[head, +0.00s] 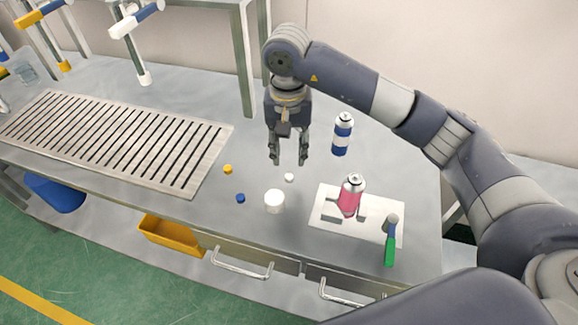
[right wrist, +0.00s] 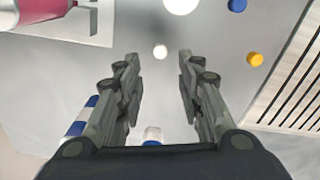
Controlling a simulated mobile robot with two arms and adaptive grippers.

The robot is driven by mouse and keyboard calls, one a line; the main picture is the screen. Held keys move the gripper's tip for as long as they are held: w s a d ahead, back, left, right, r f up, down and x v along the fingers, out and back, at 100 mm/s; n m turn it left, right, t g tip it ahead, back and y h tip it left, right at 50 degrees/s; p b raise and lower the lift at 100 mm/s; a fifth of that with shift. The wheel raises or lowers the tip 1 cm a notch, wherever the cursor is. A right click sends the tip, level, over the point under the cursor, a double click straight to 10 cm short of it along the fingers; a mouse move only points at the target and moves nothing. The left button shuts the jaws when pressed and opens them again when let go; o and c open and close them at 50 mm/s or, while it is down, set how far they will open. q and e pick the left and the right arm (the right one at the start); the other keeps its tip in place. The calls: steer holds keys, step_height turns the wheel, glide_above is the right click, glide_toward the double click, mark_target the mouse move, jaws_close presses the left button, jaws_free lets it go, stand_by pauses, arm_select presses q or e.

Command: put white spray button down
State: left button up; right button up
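A small white spray button (head: 289,178) lies on the grey metal table, just in front of my right gripper. It also shows in the right wrist view (right wrist: 160,51), ahead of the gap between the fingertips. My right gripper (head: 289,160) is open and empty above the table, fingers pointing down; its spread fingers (right wrist: 158,58) show in the right wrist view. A larger white round cap or jar (head: 274,201) stands close to the button. My left gripper does not show in either view.
A blue-and-white can (head: 342,135) stands behind. Yellow (head: 228,169) and blue (head: 240,198) buttons lie left, near a slotted conveyor (head: 120,135).

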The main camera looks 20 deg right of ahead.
step_height(320, 180, up, 4)
steer(key=shift+r+b, duration=0.2)
steer(key=shift+b, duration=0.15)
stand_by(0.4)
